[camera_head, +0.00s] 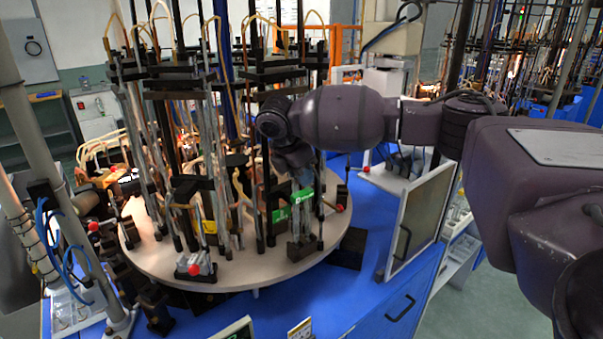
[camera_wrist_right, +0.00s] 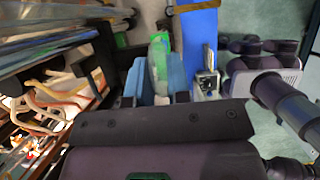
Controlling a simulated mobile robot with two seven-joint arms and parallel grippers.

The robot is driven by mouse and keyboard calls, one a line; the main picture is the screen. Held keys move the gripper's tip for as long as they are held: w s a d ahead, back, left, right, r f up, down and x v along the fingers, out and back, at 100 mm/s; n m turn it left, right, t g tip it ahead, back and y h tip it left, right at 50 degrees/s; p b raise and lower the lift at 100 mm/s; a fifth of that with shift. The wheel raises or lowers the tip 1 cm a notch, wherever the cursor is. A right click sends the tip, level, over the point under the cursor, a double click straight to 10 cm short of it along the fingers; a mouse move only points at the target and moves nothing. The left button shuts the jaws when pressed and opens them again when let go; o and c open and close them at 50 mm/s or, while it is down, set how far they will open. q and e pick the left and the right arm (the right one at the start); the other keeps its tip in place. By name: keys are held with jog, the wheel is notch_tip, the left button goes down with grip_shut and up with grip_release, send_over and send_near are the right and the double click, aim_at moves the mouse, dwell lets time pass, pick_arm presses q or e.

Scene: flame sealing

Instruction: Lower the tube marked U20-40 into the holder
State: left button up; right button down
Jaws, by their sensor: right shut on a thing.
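My right gripper (camera_head: 296,170) reaches in from the right over the front right part of the round table. It is shut on a tube with a green label (camera_head: 302,195), held roughly upright; the writing is too small to read. In the right wrist view the green-labelled tube (camera_wrist_right: 158,58) sits between the blue pads of my right gripper (camera_wrist_right: 160,82). A dark holder (camera_head: 304,248) stands below it at the table's rim. I cannot tell whether the tube's lower end touches the holder. My left gripper is not in view.
The round table (camera_head: 255,277) carries several black stands, rods and glass tubes close to my gripper. A second green label (camera_head: 280,215) is just left of the held tube. A small clamp with a red knob (camera_head: 195,268) is at the front. A framed panel (camera_head: 418,220) stands on the right.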

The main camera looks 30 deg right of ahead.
jog(key=shift+f, duration=0.85)
jog(key=c, duration=1)
grip_release()
jog(key=shift+r, duration=0.15)
jog(key=shift+r, duration=2.1)
jog(key=v, duration=1)
jog(key=shift+r+b, duration=0.35)
jog(key=shift+b, duration=0.1)
